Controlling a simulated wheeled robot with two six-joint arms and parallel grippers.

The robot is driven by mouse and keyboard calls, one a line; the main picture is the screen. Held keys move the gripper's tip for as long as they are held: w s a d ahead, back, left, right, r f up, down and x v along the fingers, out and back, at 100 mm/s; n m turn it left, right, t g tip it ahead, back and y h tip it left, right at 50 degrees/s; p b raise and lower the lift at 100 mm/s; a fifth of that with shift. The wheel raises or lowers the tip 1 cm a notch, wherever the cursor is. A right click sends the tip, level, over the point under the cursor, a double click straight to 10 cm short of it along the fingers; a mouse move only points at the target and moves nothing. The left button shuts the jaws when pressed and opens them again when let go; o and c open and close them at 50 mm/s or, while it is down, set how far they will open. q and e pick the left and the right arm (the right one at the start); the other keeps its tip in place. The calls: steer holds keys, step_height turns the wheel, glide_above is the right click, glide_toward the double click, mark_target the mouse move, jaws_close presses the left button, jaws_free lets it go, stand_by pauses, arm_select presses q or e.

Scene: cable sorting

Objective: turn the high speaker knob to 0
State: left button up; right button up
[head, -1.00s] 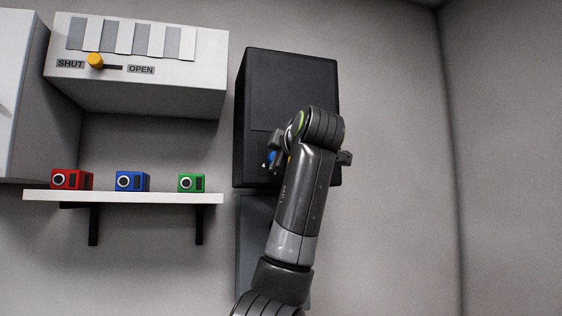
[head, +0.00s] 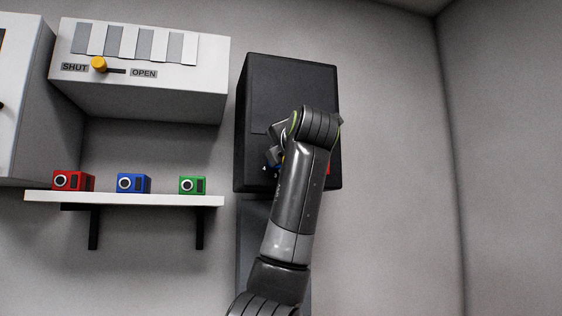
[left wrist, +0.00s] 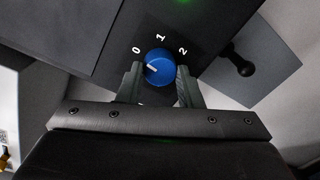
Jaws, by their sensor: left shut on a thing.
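The high speaker (head: 285,90) is a black box on the wall in the head view. Its blue knob (left wrist: 160,58) shows in the left wrist view, with the white marks 0, 1 and 2 around it. The knob's white pointer faces the lower left, on the side of the 0 but below it. My left gripper (left wrist: 158,72) is shut on the knob, one finger on each side; the left finger stands close to the 0. In the head view my arm hides most of the knob. My right gripper is not in view.
A shelf (head: 130,198) holds red, blue and green small boxes on the left. Above it is a white box (head: 150,95) with a yellow slider knob (head: 98,64) near SHUT. A darker panel (head: 250,235) is below the speaker. The wall at right is clear.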

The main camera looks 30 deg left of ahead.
arm_select(q)
steer(key=shift+f+n, duration=0.1)
steer(key=shift+n, duration=0.4)
stand_by(0.3)
steer(key=o, duration=1)
steer(key=shift+c, duration=0.2)
steer(key=shift+d, duration=0.1)
steer(key=f+b+v, duration=0.1)
steer(key=b+v, duration=0.6)
steer(key=v, duration=1)
steer(key=shift+r, duration=0.5)
